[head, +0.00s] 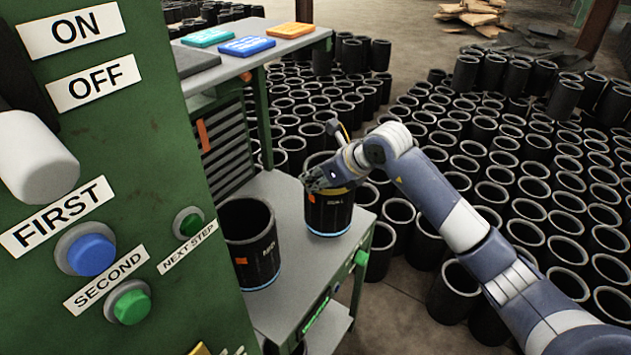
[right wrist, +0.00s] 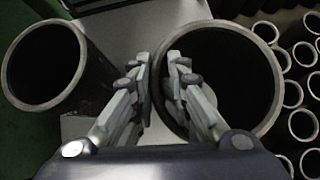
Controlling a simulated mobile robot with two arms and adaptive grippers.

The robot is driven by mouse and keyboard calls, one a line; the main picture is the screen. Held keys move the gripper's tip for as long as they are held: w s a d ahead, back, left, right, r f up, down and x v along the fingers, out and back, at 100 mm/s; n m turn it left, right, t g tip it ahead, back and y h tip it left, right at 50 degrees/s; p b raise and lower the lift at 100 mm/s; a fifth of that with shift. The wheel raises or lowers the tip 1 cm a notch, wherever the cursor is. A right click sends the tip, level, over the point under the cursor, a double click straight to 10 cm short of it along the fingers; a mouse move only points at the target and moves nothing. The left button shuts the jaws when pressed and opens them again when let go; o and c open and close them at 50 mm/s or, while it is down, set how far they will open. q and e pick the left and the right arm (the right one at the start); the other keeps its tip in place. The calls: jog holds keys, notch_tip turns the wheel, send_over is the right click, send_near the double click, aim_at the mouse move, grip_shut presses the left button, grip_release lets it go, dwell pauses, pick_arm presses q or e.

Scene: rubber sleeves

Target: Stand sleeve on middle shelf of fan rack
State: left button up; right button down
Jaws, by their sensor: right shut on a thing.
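My right gripper (head: 322,187) is shut on the wall of a black rubber sleeve (head: 328,214), one finger inside the rim and one outside, as the right wrist view shows (right wrist: 162,68). The sleeve is upright, with a blue band at its base, and appears to touch the grey middle shelf (head: 285,193) of the green fan rack. The same sleeve (right wrist: 262,50) is on the right in the right wrist view. A second sleeve (head: 250,250) stands upright on the shelf, nearer the green panel; it also shows at left in the right wrist view (right wrist: 50,35). My left gripper is out of view.
A green control panel (head: 150,180) with buttons fills the left. The rack's upper shelf (head: 285,47) holds coloured flat pieces behind. A lower shelf (head: 325,335) shows below. Many black sleeves (head: 500,190) crowd the floor behind and to the right.

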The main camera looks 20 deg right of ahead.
jog(key=f, duration=0.1)
jog(key=w+f+p, duration=0.1)
jog(key=f, duration=0.1)
jog(key=shift+w+d+f+p, duration=0.15)
jog(key=shift+w+d+p, duration=0.15)
jog(key=shift+w+p, duration=0.1)
jog(key=shift+f, duration=0.1)
jog(key=c, duration=1.9)
grip_release()
jog(key=shift+s+f, duration=0.1)
jog(key=shift+f, duration=0.1)
jog(key=o, duration=0.4)
jog(key=shift+r, duration=0.1)
